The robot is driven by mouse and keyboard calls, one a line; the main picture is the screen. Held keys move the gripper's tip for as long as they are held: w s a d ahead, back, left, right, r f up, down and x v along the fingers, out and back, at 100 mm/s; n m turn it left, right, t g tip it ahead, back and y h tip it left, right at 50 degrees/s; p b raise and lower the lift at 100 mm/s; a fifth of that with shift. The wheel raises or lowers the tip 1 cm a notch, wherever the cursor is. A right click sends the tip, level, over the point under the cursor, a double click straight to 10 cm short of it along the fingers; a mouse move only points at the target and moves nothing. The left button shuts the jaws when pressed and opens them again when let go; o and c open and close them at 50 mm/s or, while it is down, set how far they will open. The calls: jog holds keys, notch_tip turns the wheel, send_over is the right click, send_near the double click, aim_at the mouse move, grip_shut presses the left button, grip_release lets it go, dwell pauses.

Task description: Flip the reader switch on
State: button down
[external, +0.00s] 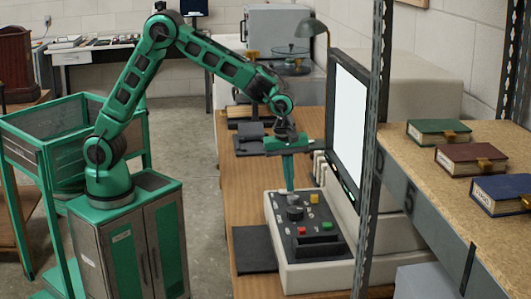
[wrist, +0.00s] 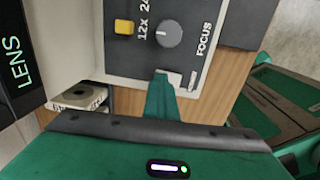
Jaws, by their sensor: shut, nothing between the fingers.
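The reader (external: 312,279) is a pale box with a dark sloped control panel and an upright screen (external: 348,120) that looks bright white. The panel carries a yellow button (external: 314,197), a grey focus knob (external: 294,213) and red and green buttons. In the wrist view, the yellow button (wrist: 124,27) and knob (wrist: 168,33) lie beyond my fingertips. A small pale piece (wrist: 193,80), possibly the switch, sits just right of them; its position is unclear. My gripper (external: 290,188) is shut and empty, pointing down at the panel's far edge, where it also shows in the wrist view (wrist: 161,76). Contact is unclear.
The reader stands on a wooden bench (external: 240,190), with a dark flat pad (external: 254,249) at its left. A metal shelf post (external: 371,150) and a shelf (external: 455,185) with several books are at the right. A lamp (external: 312,32) stands behind.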

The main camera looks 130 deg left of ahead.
aim_at(280, 190)
jog(key=shift+s+d+f, duration=0.1)
jog(key=shift+s+d, duration=0.5)
jog(key=shift+d, duration=0.05)
jog(key=shift+r, duration=0.5)
notch_tip(280, 190, up, 13)
jog(key=shift+s+d, duration=0.4)
jog(key=shift+w+a+r, duration=0.15)
jog(key=shift+w+a, duration=0.1)
jog(key=shift+a, duration=0.05)
